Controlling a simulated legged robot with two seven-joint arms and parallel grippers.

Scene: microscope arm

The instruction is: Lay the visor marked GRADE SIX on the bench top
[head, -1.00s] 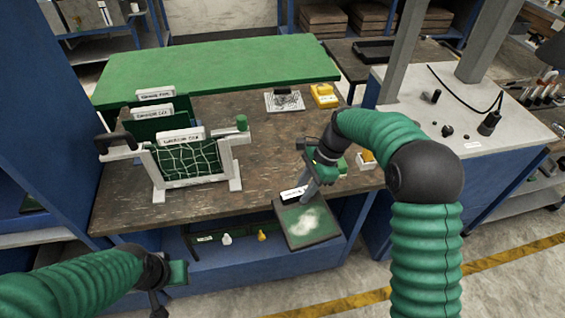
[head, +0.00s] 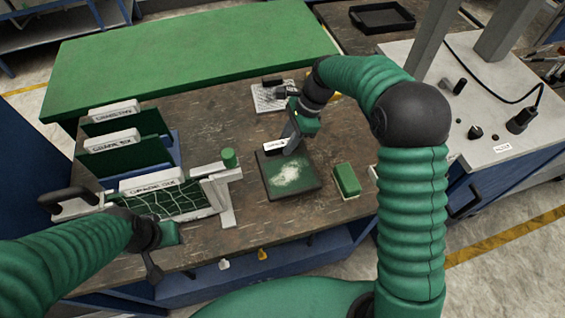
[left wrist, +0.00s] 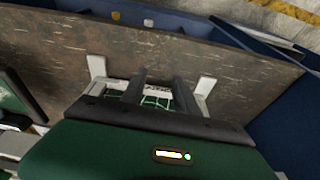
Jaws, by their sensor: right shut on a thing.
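A dark, square visor plate (head: 290,178) with a white smudge on its face and a small white label is held by my right gripper (head: 291,138). The gripper is shut on its label edge. The plate is over the right-middle of the bench top (head: 215,125); I cannot tell whether it touches. Its label is too small to read. My left gripper (head: 156,262) is near the front edge of the bench. In the left wrist view its two fingers (left wrist: 158,90) are apart and empty, above the white net frame.
A rack at the left holds labelled green plates (head: 125,155); their lettering is blurred. A green-and-white block (head: 346,180) sits right of the plate. A printed sheet (head: 272,97) lies behind.

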